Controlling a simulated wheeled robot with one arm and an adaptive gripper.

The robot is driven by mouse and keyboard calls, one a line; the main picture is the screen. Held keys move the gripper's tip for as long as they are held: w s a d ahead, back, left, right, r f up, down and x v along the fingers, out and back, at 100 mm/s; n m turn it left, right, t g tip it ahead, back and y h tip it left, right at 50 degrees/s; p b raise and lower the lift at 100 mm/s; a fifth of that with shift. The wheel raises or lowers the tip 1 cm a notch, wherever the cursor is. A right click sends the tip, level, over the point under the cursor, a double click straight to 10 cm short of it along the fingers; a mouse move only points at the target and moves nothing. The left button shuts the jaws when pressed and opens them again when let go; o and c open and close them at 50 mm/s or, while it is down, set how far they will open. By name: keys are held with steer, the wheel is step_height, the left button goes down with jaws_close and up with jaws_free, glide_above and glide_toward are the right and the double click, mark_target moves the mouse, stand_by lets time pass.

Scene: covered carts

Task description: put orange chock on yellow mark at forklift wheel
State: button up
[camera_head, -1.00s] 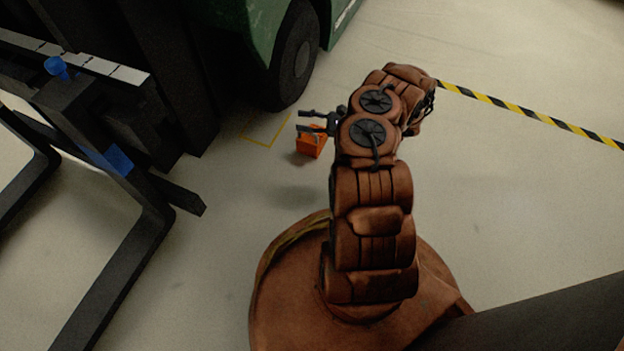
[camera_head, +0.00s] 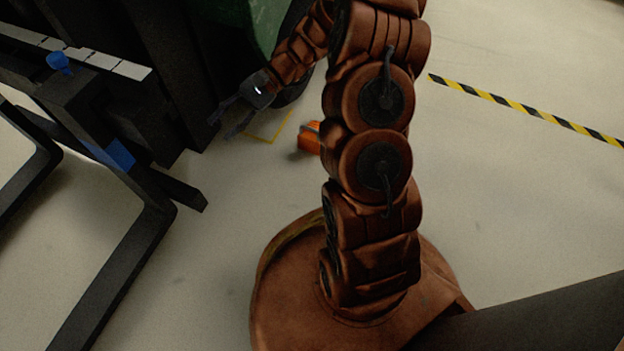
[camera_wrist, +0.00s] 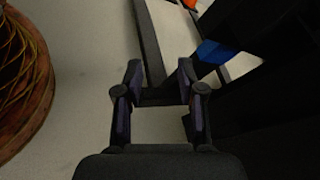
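The orange chock (camera_head: 309,138) stands on the floor in the head view, partly hidden behind my arm. The yellow mark (camera_head: 272,137) is a thin outline on the floor to its left, with a gap between them. The forklift wheel (camera_head: 284,98) is at the mark's upper edge, mostly covered by my arm. My gripper (camera_head: 225,124) is left of the mark, in front of the dark mast. Its fingers are spread and empty; the wrist view shows them apart too (camera_wrist: 160,76). The chock is not clearly identifiable in the wrist view.
The black fork frame (camera_head: 150,235) with a blue patch (camera_head: 118,155) fills the left. In the wrist view, a dark bar (camera_wrist: 150,45) and a blue patch (camera_wrist: 213,52) lie beyond the fingers. Striped tape (camera_head: 530,110) crosses open floor at right.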

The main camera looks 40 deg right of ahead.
steer(key=s+a+r+n+g+h, duration=0.2)
steer(key=s+n+h, duration=0.1)
steer(key=s, duration=0.4)
steer(key=s+a+r+n+g+h, duration=0.1)
steer(key=s+a+r+n+h, duration=0.2)
steer(key=s, duration=0.4)
steer(key=s+d+r+n+t+h, duration=0.1)
steer(key=s+d+n+h, duration=0.3)
steer(key=s+d+h, duration=0.4)
steer(key=shift+s+d+t+h, duration=0.3)
steer(key=shift+s+d+t, duration=0.55)
steer(key=shift+s, duration=1.2)
steer(key=shift+d+r+g, duration=0.15)
steer(key=shift+d+g, duration=0.1)
